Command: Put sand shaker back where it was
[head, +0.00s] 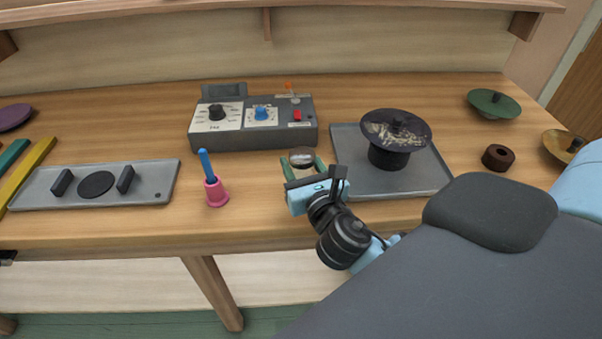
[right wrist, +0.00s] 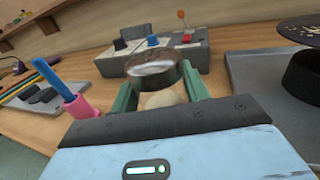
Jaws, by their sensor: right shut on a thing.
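The sand shaker (head: 302,155), a small round dark-brown piece with a pale, shiny patch, sits between the green fingers of my right gripper (head: 303,167). The gripper is shut on it, just in front of the grey control box. In the right wrist view the shaker (right wrist: 152,68) shows at the fingertips, with a rounded beige part (right wrist: 162,99) below it between the fingers. I cannot tell whether the shaker touches the table. My left gripper is not clearly in view.
A grey control box (head: 253,134) stands behind. A grey tray (head: 420,184) with a dark cymbal (head: 396,128) is close on the right, a pink holder with a blue stick (head: 215,190) on the left. A brown ring (head: 498,157) lies further right.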

